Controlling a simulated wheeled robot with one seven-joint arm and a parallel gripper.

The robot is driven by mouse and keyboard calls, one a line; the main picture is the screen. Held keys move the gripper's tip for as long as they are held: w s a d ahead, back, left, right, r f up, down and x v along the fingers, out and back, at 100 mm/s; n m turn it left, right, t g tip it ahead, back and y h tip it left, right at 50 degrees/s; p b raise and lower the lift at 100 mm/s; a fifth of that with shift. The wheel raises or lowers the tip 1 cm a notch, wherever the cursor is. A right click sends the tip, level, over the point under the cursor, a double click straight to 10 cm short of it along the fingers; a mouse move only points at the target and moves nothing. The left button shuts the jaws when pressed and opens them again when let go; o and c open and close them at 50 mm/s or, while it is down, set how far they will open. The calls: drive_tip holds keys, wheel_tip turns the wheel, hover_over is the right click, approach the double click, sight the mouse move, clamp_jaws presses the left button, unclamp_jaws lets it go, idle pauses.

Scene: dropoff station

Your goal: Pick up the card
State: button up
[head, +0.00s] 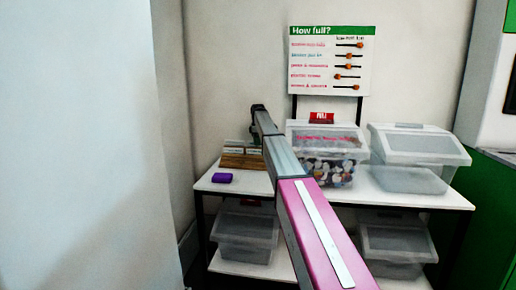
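A wooden holder (242,161) stands at the back left of the white table. Pale, card-like pieces (237,149) show in its upper part; they are too small to tell apart or read, so I cannot tell which is the card. My arm reaches from the lower right up over the table. Its dark far end (257,110) is in front of the wall, above and slightly right of the holder in the picture. I cannot make out gripper fingers there, or whether they hold anything. My arm hides part of the table right of the holder.
A small purple block (222,178) lies on the table's front left. A filled clear bin (328,166) and an empty-looking bin (414,177) stand right of my arm. More bins (245,235) sit on the lower shelf. A "How full?" board (331,60) rises behind.

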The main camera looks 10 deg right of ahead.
drive_tip(key=shift+f, duration=0.55)
clamp_jaws()
drive_tip(key=shift+r, duration=0.15)
drive_tip(key=shift+r, duration=0.6)
wheel_tip(320, 180, up, 2)
drive_tip(key=shift+r, duration=0.25)
drive_tip(key=s+a+r, duration=0.6)
drive_tip(key=a+r, duration=0.1)
drive_tip(key=a, duration=0.2)
drive_tip(key=shift+s+a, duration=0.25)
drive_tip(key=shift+a, duration=0.1)
